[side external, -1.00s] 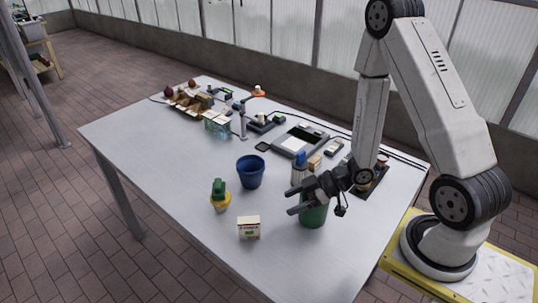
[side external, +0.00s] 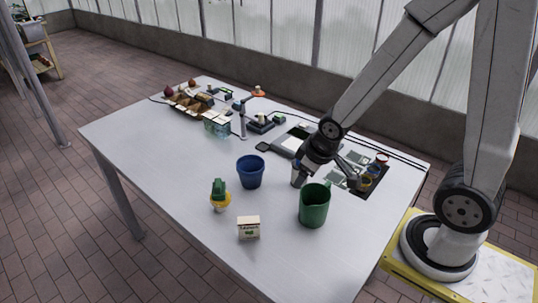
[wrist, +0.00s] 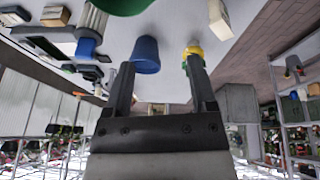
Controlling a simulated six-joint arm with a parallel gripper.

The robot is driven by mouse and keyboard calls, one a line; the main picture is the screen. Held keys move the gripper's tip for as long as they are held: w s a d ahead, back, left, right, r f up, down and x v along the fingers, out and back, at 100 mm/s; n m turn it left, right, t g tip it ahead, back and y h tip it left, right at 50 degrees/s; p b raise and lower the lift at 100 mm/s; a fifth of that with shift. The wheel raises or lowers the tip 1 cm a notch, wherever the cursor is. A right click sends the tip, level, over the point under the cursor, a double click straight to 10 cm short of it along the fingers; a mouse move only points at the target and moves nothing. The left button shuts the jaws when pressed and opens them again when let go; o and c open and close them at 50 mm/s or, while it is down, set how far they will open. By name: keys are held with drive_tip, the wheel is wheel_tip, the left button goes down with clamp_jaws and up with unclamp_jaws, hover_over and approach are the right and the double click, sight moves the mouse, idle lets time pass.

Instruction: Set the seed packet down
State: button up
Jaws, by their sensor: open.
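The seed packet (side external: 249,228), a small pale box-like pack with a printed front, stands upright on the grey table near its front edge. It also shows at the top of the wrist view (wrist: 219,18). My gripper (side external: 326,176) is over the table behind the green mug, well apart from the packet. In the wrist view its two fingers (wrist: 159,66) are spread with nothing between them; the blue pot is seen beyond the gap.
The green mug (side external: 314,206) stands right of the packet. Trays and tools crowd the back edge. The table's left side (side external: 150,150) is clear.

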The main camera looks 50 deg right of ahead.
drive_tip(key=shift+m+g+y, duration=0.3)
drive_tip(key=shift+m+g, duration=0.4)
drive_tip(key=s+a+r, duration=0.2)
drive_tip(key=shift+s+a, duration=0.35)
drive_tip(key=shift+s, duration=0.05)
